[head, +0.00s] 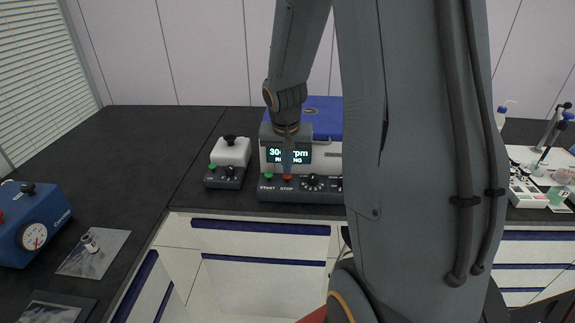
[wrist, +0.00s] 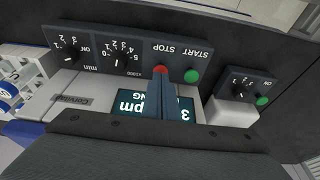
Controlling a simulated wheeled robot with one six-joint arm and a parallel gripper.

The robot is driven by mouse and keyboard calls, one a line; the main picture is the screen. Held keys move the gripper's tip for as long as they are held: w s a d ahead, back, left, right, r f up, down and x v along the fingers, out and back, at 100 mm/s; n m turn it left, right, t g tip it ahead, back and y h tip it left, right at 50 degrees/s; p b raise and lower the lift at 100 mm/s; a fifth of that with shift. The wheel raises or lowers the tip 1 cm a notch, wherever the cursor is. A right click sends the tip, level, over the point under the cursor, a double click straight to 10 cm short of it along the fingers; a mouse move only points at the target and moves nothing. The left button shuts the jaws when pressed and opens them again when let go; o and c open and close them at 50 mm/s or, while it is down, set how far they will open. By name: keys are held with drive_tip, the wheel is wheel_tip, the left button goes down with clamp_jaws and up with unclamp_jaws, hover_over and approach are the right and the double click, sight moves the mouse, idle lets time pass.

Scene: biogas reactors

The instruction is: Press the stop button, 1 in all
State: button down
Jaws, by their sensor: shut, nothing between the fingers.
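The centrifuge-like machine with a blue lid (head: 322,120) stands on the dark bench, partly hidden behind my arm. Its display (head: 290,156) reads about 300 rpm and RUNNING. The red stop button (head: 287,177) is on its front panel, right of the green start button (head: 268,176). In the wrist view the red stop button (wrist: 161,70) shows at the fingertips, with the green start button (wrist: 192,76) beside it. My gripper (wrist: 161,78) is shut and empty, its tips at or just short of the red button; I cannot tell whether they touch.
A small white device (head: 230,154) with a dark knob and green button stands left of the machine. A blue device with a gauge (head: 35,236) is on the left bench. Pipettes (head: 558,125) stand at the right. The back left bench is clear.

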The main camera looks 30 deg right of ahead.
drive_tip(key=shift+f, duration=0.4)
drive_tip(key=shift+f, duration=0.1)
drive_tip(key=shift+f+b, duration=0.95)
drive_tip(key=shift+b, duration=0.15)
drive_tip(key=shift+r, duration=0.15)
wheel_tip(320, 180, up, 5)
drive_tip(key=p, duration=0.3)
drive_tip(key=b+v, duration=0.1)
drive_tip(key=v, duration=0.8)
drive_tip(key=shift+b, duration=0.3)
drive_tip(key=shift+s+a, duration=0.1)
